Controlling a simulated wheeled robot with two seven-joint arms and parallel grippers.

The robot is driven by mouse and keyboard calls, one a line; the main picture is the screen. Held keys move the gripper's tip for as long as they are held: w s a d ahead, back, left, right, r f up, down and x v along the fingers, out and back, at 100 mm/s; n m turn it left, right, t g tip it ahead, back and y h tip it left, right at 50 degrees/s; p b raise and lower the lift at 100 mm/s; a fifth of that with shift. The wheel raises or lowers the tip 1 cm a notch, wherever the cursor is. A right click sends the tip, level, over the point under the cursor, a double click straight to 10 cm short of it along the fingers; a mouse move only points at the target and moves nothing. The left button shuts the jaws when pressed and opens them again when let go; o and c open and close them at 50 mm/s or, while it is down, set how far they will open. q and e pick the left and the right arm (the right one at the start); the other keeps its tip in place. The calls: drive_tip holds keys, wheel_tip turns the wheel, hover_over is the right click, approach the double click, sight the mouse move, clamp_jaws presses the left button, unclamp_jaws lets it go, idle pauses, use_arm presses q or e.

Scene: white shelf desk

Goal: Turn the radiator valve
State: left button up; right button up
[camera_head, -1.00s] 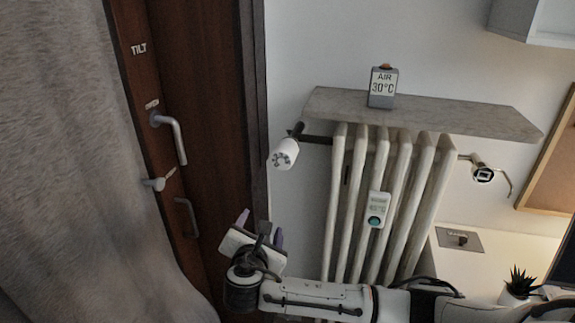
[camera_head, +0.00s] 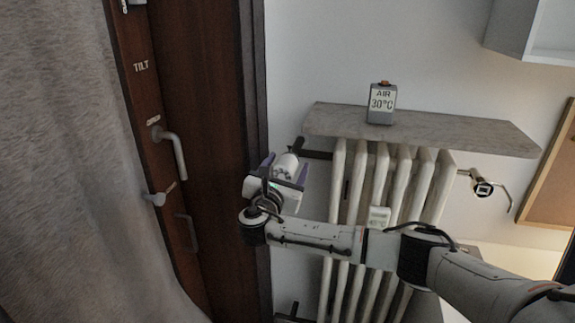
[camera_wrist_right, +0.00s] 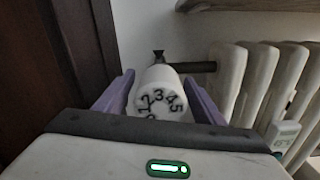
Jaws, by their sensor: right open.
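The radiator valve is a white round knob (camera_head: 287,163) on a dark pipe at the upper left of the radiator (camera_head: 372,185). My left gripper is not in view.
A small thermometer (camera_head: 379,217) hangs on the radiator, partly behind my right arm. A brown door (camera_head: 200,120) with handles and a grey curtain (camera_head: 70,160) stand at left.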

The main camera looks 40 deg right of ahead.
drive_tip(key=shift+w+d, duration=0.15)
drive_tip(key=shift+d, duration=0.1)
drive_tip(key=c, duration=1.1)
drive_tip(key=shift+o, duration=0.2)
drive_tip(key=shift+f, duration=0.1)
